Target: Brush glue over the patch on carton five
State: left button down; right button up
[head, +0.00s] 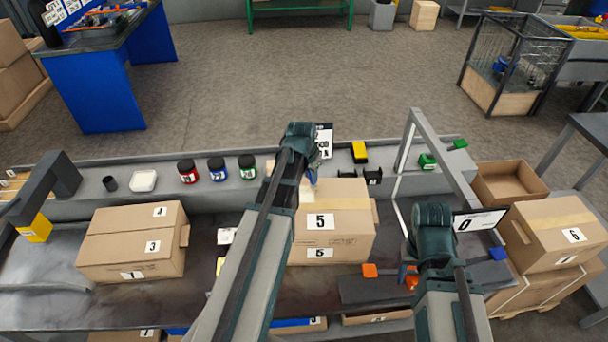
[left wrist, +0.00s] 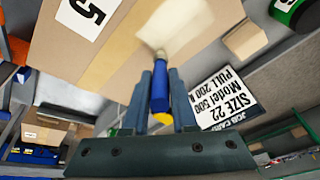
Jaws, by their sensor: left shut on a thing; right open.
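Carton five (head: 335,222) stands on the bench in the middle of the head view, marked 5 on its top and front. A pale patch (left wrist: 178,22) lies on its top in the left wrist view, crossing the tape. My left gripper (head: 314,170) is over the far left part of the carton's top, shut on a brush (left wrist: 159,92) with a blue handle. The brush's pale bristles point at the patch and appear to meet it. My left arm hides the carton's left side in the head view. My right gripper (head: 408,270) is open, low right of the carton.
Jars with red (head: 188,171), blue (head: 217,169) and green (head: 247,167) labels stand on the back ledge beside a white dish (head: 143,181). Another carton (head: 120,245) stands left, carton six (head: 560,232) right. An orange piece (head: 370,270) is near my right gripper.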

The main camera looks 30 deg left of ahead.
pick_arm(q)
jog(key=shift+r, duration=0.1)
notch_tip(320, 180, up, 6)
jog(key=p, duration=0.6)
dwell(0.4)
notch_tip(320, 180, up, 3)
jog(key=p, duration=0.3)
dwell(0.7)
jog(key=shift+b+x, duration=1)
jog(key=shift+x, duration=0.1)
jog(key=shift+s, duration=0.15)
jog(key=shift+r, duration=0.1)
